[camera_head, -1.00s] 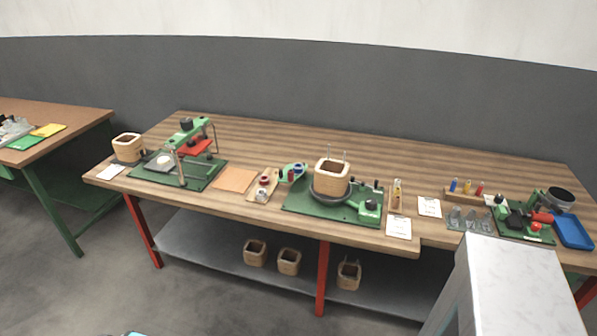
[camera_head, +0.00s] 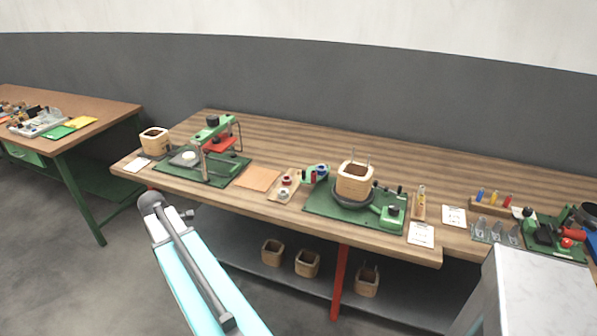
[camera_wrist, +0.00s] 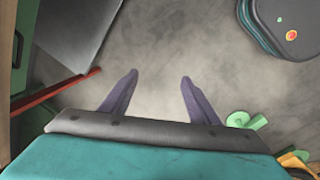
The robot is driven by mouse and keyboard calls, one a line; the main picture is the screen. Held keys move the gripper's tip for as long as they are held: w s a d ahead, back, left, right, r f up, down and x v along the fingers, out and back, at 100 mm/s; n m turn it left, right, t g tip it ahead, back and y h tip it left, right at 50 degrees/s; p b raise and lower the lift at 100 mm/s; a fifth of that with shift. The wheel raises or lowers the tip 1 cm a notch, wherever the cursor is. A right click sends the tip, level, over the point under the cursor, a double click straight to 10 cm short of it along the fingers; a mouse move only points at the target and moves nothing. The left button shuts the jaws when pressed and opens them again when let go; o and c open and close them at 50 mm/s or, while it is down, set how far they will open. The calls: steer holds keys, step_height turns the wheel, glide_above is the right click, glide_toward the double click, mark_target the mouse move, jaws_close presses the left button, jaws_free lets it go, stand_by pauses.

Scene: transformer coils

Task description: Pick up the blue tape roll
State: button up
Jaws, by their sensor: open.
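The blue tape roll (camera_head: 322,170) appears as a small blue spot on a green holder (camera_head: 308,174) on the long wooden bench, left of the square wooden coil. At this size its edges are hard to make out. My gripper (camera_wrist: 159,76) shows in the wrist view with its two purple-grey fingers apart and nothing between them. It faces the grey floor, away from the tape roll. In the head view my arm stands in front of the bench at the lower left, and the fingers cannot be made out there. The wrist view does not show the roll.
A wooden board with small red and white rolls (camera_head: 284,186) lies beside the holder. The coil (camera_head: 354,180) stands on a green winding fixture to the right. An orange sheet (camera_head: 257,178) lies left. In the wrist view a red bar (camera_wrist: 62,88) and grey panel are at left.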

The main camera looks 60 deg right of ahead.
steer(key=s+d+r+n+h, duration=0.1)
steer(key=s+d+r, duration=0.25)
steer(key=d, duration=0.45)
steer(key=s+d+r+n, duration=0.25)
steer(key=d+r, duration=0.25)
steer(key=d, duration=0.4)
steer(key=s+d+r+n+h, duration=0.1)
steer(key=s+d+r, duration=0.25)
steer(key=d, duration=0.45)
steer(key=s+d+r+n+g, duration=0.1)
steer(key=s+d+r+n, duration=0.1)
steer(key=s+d+r, duration=0.5)
steer(key=s+d+r+n+g, duration=0.1)
steer(key=s+d+r+n, duration=0.1)
steer(key=s+d+r, duration=0.6)
steer(key=s+d, duration=0.2)
steer(key=s, duration=0.3)
steer(key=shift+d+h, duration=0.35)
steer(key=shift+h, duration=0.05)
steer(key=p, duration=0.2)
glide_above(321, 170)
steer(key=w+a, duration=0.1)
steer(key=shift+w+f, duration=0.2)
steer(key=shift+f, duration=3.7)
steer(key=shift+d+f, duration=0.1)
